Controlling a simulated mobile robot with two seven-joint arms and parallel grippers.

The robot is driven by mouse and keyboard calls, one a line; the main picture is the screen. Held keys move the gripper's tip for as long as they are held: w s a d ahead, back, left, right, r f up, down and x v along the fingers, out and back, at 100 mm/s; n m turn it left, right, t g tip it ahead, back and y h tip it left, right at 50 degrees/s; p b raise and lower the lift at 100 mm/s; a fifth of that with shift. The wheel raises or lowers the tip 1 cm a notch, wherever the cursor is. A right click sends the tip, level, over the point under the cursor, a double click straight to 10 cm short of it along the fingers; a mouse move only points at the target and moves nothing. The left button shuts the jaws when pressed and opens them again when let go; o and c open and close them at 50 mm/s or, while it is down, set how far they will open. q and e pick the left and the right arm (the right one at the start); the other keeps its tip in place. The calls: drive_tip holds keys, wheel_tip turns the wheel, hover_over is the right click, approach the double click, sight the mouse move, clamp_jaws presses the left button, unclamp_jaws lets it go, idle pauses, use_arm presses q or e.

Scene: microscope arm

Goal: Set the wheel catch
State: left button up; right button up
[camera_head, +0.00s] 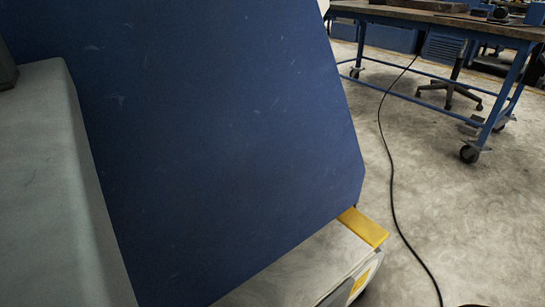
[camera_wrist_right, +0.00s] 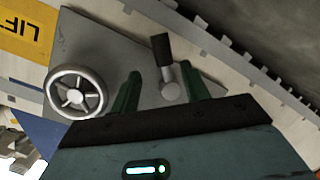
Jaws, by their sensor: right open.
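In the right wrist view, a small lever (camera_wrist_right: 163,52) with a black grip and a pale round pivot stands on a grey plate. A silver spoked wheel (camera_wrist_right: 75,90) sits on the same plate, to its left. My right gripper (camera_wrist_right: 159,76) is open, its two dark green fingers pointing towards the plate. The lever appears between the fingers; whether they touch it I cannot tell. Neither the lever nor the wheel can be made out in the head view. My left gripper is in neither view.
A large blue panel (camera_head: 210,120) fills much of the head view. A yellow piece (camera_head: 363,226) projects at its lower right corner. A black cable (camera_head: 391,180) crosses the open floor towards a wheeled workbench (camera_head: 440,20). A toothed strip (camera_wrist_right: 235,68) runs beside the plate.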

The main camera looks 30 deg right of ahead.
drive_tip(key=shift+b+x, duration=0.7)
drive_tip(key=shift+x, duration=1.5)
drive_tip(key=shift+f, duration=0.1)
clamp_jaws()
